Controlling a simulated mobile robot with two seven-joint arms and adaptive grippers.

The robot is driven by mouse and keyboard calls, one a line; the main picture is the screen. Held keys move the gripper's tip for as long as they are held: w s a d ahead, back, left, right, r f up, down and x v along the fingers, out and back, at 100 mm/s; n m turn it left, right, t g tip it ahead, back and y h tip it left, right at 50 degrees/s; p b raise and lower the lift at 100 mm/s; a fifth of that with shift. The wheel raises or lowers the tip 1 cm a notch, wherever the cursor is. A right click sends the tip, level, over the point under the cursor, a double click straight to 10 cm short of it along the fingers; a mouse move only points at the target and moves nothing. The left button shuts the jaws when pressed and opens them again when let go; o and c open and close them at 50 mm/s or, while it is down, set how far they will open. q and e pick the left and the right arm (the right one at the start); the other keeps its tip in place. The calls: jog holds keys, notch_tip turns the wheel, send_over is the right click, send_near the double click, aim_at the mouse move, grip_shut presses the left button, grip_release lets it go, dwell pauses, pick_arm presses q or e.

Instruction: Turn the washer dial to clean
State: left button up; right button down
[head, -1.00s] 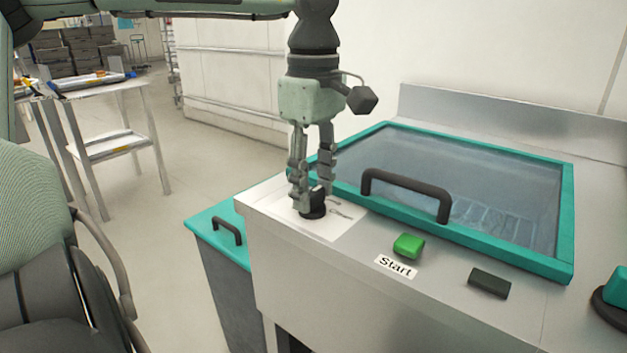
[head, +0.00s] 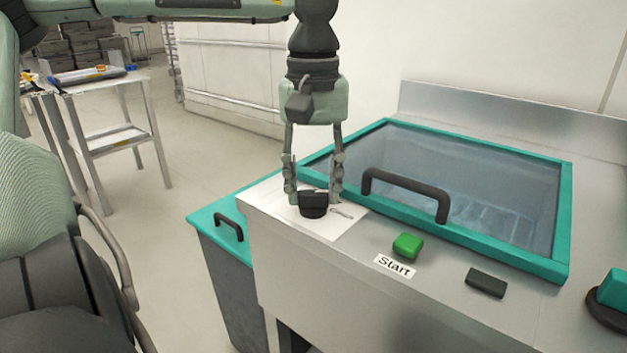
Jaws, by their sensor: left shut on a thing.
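The washer (head: 345,268) is a grey metal unit with a teal-framed glass lid on top. Its black dial (head: 313,205) sits on a white label plate (head: 345,226) at the top's left corner. Lettering beside the dial is partly visible but too small to read here. My left gripper (head: 313,197) points straight down with one finger on each side of the dial and is shut on it. The fingers hide part of the plate. My right gripper is not in view.
A green button (head: 408,245) sits above a "Start" label (head: 394,266), with a dark block (head: 486,283) to its right. The lid (head: 571,215) is closed and has a black handle (head: 405,190). A teal-topped bin (head: 205,218) stands left of the washer. A metal table (head: 105,85) stands farther back.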

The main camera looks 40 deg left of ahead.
aim_at(312, 193)
pick_arm(q)
jog(key=shift+m, duration=1.1)
jog(key=o, duration=1.2)
jog(key=shift+c, duration=0.2)
notch_tip(312, 193, up, 12)
